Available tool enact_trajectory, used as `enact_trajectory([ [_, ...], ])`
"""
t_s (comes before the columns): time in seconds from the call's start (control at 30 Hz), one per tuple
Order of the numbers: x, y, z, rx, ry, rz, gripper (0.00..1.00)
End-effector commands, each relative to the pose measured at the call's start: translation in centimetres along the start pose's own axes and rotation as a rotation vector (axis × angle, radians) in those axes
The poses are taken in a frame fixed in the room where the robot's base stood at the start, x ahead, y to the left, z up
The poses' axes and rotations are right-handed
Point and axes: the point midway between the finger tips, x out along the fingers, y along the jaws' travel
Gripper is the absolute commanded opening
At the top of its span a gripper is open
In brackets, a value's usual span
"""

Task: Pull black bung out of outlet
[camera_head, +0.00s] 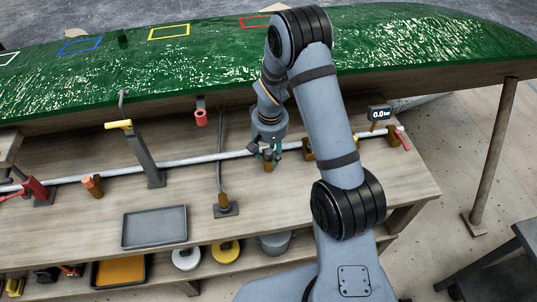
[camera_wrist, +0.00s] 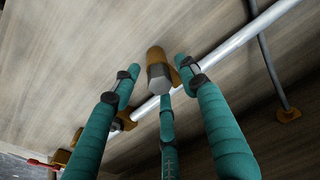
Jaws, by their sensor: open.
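My gripper (camera_wrist: 160,88) has three teal fingers, spread open and empty. A brass outlet (camera_wrist: 156,54) with a grey, faceted end piece (camera_wrist: 159,79) stands between the fingertips, with no clear contact. In the head view my gripper (camera_head: 267,154) is just above this brass outlet (camera_head: 269,166) at the pipe. I cannot tell whether the grey end piece is the black bung. Another brass fitting (camera_wrist: 126,121) with a dark round part shows beyond the left finger, partly hidden.
A grey tray (camera_head: 154,228) lies in front. The green hull mould (camera_head: 215,50) is behind and above. A small display (camera_head: 379,113) stands right.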

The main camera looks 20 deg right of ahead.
Motion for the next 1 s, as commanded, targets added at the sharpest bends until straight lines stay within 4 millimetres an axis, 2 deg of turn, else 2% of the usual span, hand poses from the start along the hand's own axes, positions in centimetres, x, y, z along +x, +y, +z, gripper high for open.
enact_trajectory([
  [0.13, -0.02, 0.01, -0.02, 0.000, 0.000, 0.000, 0.43],
  [0.8, -0.06, -0.01, -0.05, -0.001, 0.001, 0.000, 0.04],
  [1.0, -0.09, -0.03, -0.08, -0.001, 0.002, 0.000, 0.04],
])
